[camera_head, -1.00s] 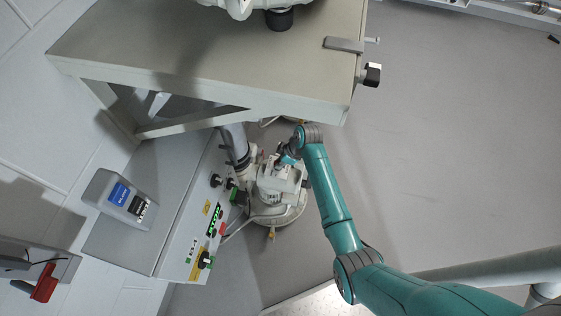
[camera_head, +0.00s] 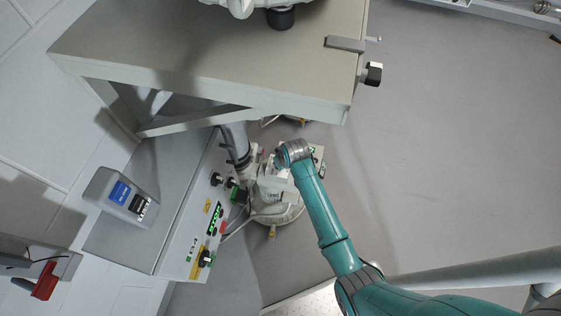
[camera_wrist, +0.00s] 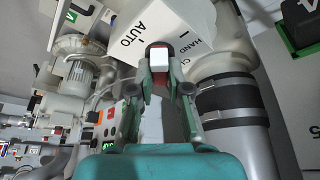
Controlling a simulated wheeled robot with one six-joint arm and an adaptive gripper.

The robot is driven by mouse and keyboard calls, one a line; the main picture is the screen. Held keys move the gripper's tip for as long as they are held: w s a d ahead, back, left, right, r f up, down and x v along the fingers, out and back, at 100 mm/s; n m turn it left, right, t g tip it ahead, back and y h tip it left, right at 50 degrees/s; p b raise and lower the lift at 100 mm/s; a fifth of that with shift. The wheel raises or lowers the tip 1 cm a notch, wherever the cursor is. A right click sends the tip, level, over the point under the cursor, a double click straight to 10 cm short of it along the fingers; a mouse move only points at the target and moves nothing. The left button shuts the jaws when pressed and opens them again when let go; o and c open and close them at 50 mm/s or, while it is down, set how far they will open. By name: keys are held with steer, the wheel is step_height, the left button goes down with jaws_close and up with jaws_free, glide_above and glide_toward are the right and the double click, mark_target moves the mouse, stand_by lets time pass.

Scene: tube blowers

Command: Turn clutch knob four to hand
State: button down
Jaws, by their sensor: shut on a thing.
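The face carries the labels AUTO, I and HAND, and a partly hidden one starting with CL. AUTO is on the left of the knob and HAND on the right. My gripper (camera_wrist: 160,75) is shut on the knob, with one finger on each side. The knob's exact pointing is hard to tell. In the head view my wrist hides the knob and most of the gripper above the white machine (camera_head: 277,208).
A grey hose with black clamps (camera_wrist: 228,95) runs close to the right of my gripper. A control panel (camera_head: 190,240) with knobs and green displays stands to the left. A large bench (camera_head: 200,60) overhangs at the top. The floor to the right is clear.

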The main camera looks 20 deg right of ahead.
steer(key=m, duration=0.1)
steer(key=m+h, duration=0.1)
steer(key=m, duration=0.1)
steer(key=m+h, duration=0.1)
steer(key=shift+a+m, duration=0.25)
steer(key=shift+m, duration=0.05)
steer(key=m+g+h, duration=0.1)
steer(key=m, duration=0.3)
steer(key=shift+a, duration=0.1)
steer(key=shift+m, duration=0.3)
steer(key=c, duration=1.1)
jaws_free()
steer(key=v, duration=1.2)
steer(key=shift+a, duration=0.25)
